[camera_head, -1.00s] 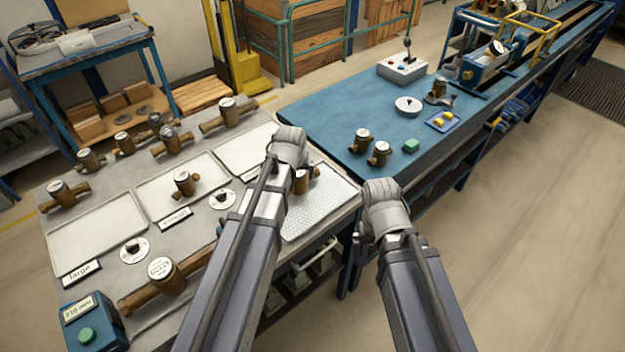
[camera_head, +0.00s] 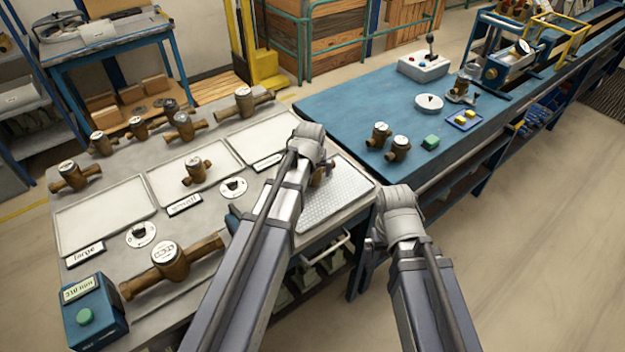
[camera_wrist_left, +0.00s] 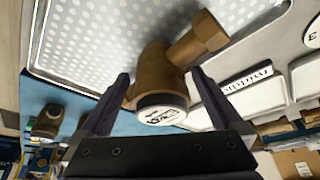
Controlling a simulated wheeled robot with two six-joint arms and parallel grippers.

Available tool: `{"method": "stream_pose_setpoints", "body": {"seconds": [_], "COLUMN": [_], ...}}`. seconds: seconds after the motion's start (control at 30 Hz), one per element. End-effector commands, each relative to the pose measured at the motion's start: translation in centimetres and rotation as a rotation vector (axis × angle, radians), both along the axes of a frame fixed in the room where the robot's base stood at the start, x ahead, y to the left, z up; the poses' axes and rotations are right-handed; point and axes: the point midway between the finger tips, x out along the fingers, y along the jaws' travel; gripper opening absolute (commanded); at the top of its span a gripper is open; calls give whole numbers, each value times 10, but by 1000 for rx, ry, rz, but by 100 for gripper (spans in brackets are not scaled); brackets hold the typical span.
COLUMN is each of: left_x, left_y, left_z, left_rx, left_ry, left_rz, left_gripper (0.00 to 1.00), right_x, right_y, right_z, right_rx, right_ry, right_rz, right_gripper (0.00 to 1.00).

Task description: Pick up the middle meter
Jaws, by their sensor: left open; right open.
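A brass meter with a white dial sits on the perforated plate (camera_head: 330,205) at the right end of the grey bench. In the head view my left gripper (camera_head: 307,150) hides most of this meter (camera_head: 326,168). In the left wrist view the meter (camera_wrist_left: 157,62) shows between the two dark fingers of the left gripper (camera_wrist_left: 160,78); they are open, one on each side of it. Whether they touch it I cannot tell. A label reading "middle" (camera_wrist_left: 247,78) lies by an empty tray next to the plate. My right gripper (camera_head: 392,215) is open and empty by the blue bench's front edge; its fingertips are mostly hidden.
A small meter (camera_head: 196,170) sits in the tray labelled "small". The tray labelled "large" (camera_head: 105,215) is empty. A large meter (camera_head: 172,262) lies at the front by a blue display box (camera_head: 95,310). Several meters line the back. The blue bench (camera_head: 340,105) carries two meters (camera_head: 388,142).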

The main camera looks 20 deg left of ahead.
Motion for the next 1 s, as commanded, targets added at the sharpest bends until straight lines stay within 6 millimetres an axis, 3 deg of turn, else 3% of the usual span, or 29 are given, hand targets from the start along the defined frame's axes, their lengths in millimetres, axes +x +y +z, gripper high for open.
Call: {"method": "stream_pose_setpoints", "body": {"seconds": [0.03,0.1,0.4,1.0], "left_x": [4,6,6,6], "left_y": [1,1,2,2], "left_z": [-12,-17,-16,-16], "left_rx": [0,0,0,0], "left_ry": [0,0,0,-1], "left_rz": [0,0,0,0], "left_gripper": [100,100,98,30], "right_x": [0,0,0,0], "right_y": [0,0,0,0], "right_z": [-12,-17,-16,-16], "right_rx": [0,0,0,0], "right_ry": [0,0,0,0], "right_rz": [0,0,0,0], "right_gripper": [100,100,100,100]}}
